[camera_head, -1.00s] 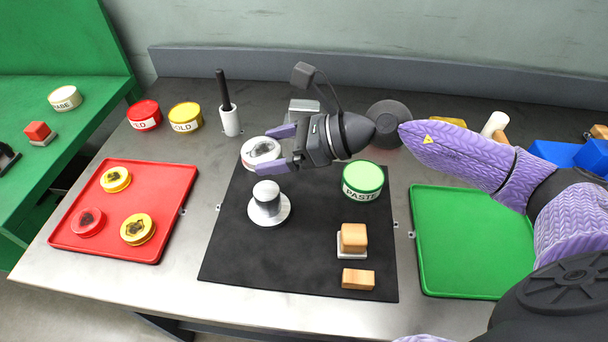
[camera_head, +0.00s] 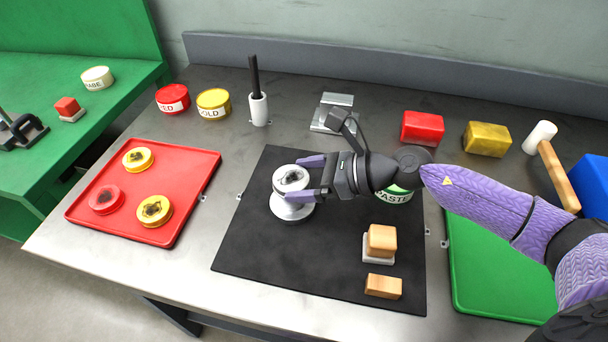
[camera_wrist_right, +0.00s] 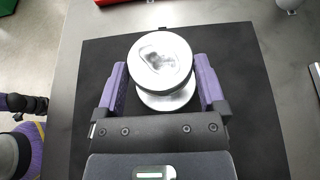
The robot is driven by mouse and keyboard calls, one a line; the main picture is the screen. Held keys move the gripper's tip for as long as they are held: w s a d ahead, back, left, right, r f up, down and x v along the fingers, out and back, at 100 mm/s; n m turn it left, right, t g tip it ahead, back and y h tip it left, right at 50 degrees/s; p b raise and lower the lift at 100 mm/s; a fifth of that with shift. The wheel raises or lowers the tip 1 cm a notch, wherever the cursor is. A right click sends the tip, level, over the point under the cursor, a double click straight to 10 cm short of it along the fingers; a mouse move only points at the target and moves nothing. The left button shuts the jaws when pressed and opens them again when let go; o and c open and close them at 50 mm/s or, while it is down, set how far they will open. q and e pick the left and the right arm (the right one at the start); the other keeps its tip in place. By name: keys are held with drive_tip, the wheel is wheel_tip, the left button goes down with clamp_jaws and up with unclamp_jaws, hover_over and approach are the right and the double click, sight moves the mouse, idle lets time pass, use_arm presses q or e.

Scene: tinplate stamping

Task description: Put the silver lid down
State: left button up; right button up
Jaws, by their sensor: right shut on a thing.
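The silver lid (camera_head: 291,177), a round tin with a dark mark on its top, is held between the purple fingers of my right gripper (camera_head: 307,177). It is over the silver post with a round flange (camera_head: 291,212) on the black mat (camera_head: 260,245). The lid hides the top of the post, and I cannot tell whether they touch. In the right wrist view the lid (camera_wrist_right: 160,58) sits between the fingers, with the flange (camera_wrist_right: 167,99) showing below it.
A wooden-handled block (camera_head: 381,242) and a small wooden block (camera_head: 383,286) lie on the mat. A red tray (camera_head: 185,200) with decorated lids is at left; a green tray (camera_head: 490,270) is at right.

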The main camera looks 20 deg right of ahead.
drive_tip(key=o, duration=0.9)
use_arm(q)
drive_tip(key=shift+w+f, duration=0.1)
drive_tip(key=shift+w, duration=0.2)
drive_tip(key=shift+w, duration=0.1)
use_arm(e)
drive_tip(key=shift+s+d+r+p, duration=0.15)
drive_tip(key=shift+d+r+p, duration=0.15)
drive_tip(key=shift+r+p, duration=0.4)
use_arm(q)
drive_tip(key=shift+t, duration=0.3)
drive_tip(key=r+p, duration=0.1)
drive_tip(key=d+r, duration=0.1)
drive_tip(key=w+r+p, duration=0.1)
drive_tip(key=r, duration=0.1)
drive_tip(key=shift+d+p, duration=0.3)
drive_tip(key=shift+d, duration=0.1)
use_arm(e)
drive_tip(key=v, duration=1.1)
drive_tip(key=shift+s+d, duration=0.1)
